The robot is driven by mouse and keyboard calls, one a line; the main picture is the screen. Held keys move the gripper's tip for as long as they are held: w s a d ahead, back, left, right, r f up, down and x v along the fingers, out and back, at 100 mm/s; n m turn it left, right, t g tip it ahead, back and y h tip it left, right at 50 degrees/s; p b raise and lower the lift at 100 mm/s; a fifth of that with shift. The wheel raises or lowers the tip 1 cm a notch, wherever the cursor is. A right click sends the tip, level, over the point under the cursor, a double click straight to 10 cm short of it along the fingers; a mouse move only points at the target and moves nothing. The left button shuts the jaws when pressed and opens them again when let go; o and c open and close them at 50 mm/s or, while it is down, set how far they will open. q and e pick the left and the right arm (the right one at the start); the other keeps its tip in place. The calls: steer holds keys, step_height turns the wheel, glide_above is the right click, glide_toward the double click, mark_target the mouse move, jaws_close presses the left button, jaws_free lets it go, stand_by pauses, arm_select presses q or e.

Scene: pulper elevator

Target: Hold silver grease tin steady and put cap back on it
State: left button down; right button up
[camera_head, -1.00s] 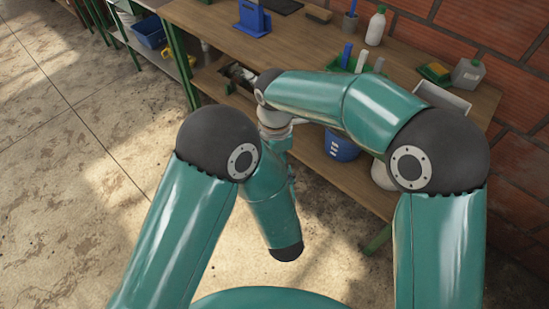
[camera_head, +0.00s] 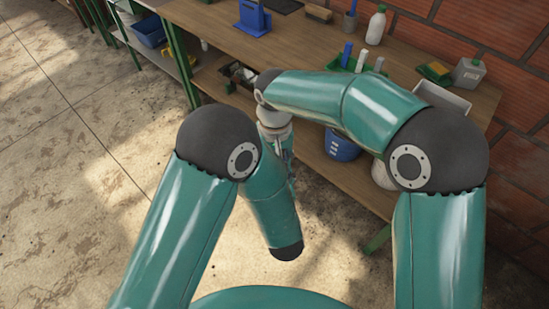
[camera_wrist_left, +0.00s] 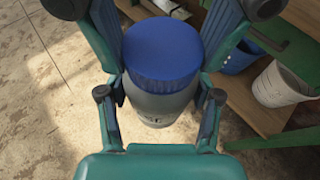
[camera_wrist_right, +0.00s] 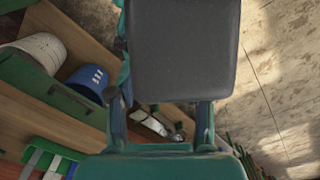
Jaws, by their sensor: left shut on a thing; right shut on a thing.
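In the left wrist view, the silver-grey grease tin (camera_wrist_left: 160,106) stands roughly upright in my left gripper (camera_wrist_left: 160,97), which is shut on its body. The blue cap (camera_wrist_left: 162,50) sits over the tin's top, with no clear gap visible. I cannot tell whether it is fully seated. The fingers of my right gripper (camera_wrist_right: 160,118) flank the cap from the far side and are shut on it. In the right wrist view, a large dark grey block covers the space between its fingers, hiding cap and tin.
The wooden workbench (camera_head: 310,45) stands beyond my arms, with a white bottle (camera_head: 376,25) and a grey canister (camera_head: 468,74) on it. A blue bucket (camera_head: 342,146) and a whitish bucket (camera_wrist_left: 280,85) stand on the lower shelf. The floor at left is clear.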

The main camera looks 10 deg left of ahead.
steer(key=m, duration=0.5)
steer(key=shift+w+a+r, duration=0.1)
steer(key=shift+w, duration=0.15)
steer(key=o, duration=1.3)
steer(key=shift+s, duration=0.1)
steer(key=shift+r, duration=2.2)
steer(key=shift+c, duration=0.5)
